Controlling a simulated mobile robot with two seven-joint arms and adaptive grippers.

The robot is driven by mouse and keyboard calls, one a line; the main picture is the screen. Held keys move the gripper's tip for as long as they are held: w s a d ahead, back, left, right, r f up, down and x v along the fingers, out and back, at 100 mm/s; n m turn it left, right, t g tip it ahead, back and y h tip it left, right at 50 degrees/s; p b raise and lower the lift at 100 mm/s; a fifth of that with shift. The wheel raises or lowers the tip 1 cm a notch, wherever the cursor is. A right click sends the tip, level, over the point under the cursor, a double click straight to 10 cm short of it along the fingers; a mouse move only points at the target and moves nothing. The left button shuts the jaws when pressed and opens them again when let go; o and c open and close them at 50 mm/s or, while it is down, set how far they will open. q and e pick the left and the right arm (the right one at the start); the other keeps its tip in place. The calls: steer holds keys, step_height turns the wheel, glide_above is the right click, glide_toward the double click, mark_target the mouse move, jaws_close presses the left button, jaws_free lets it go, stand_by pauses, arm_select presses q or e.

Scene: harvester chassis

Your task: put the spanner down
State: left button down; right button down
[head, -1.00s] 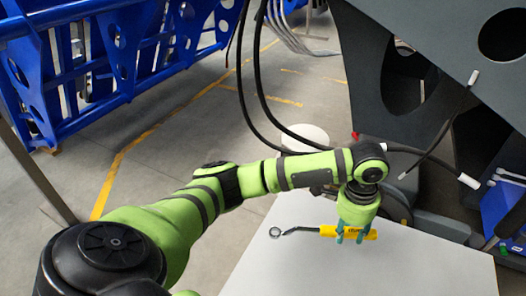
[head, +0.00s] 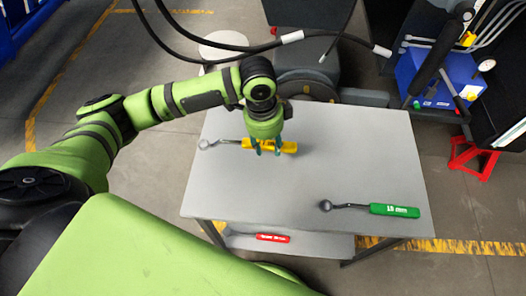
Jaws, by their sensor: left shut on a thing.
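A spanner with a yellow handle (head: 289,147) and a grey ring end is at the far left part of the grey table (head: 330,165). My left gripper (head: 268,150) points down and is shut on its yellow handle. The ring end points left, near the table's left edge. I cannot tell whether the spanner touches the tabletop or is just above it. A second spanner with a green handle (head: 394,210) lies at the table's front right. My right gripper is not in view.
A red-handled tool (head: 273,237) lies on the lower shelf. Black hoses (head: 215,43) hang behind the table. A blue box (head: 440,78) and a red stand (head: 472,158) are at the right. The table's middle and right back are clear.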

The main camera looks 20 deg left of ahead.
arm_select(q)
steer(key=shift+s+a+f, duration=0.15)
steer(key=shift+s+f, duration=0.3)
steer(key=shift+s, duration=0.25)
steer(key=shift+f+p, duration=0.3)
steer(key=shift+f, duration=1.75)
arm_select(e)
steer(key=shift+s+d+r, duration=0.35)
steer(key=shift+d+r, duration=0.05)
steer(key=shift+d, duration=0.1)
arm_select(q)
steer(key=c, duration=0.8)
jaws_free()
steer(key=shift+f, duration=0.15)
steer(key=r, duration=0.8)
steer(key=a+r, duration=0.1)
steer(key=r, duration=0.3)
steer(key=shift+s+a+r+b, duration=0.15)
steer(key=shift+s+b, duration=0.1)
steer(key=shift+b, duration=0.15)
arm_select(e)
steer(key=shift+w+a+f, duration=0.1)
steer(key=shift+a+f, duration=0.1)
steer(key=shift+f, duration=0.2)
arm_select(q)
steer(key=shift+s, duration=0.1)
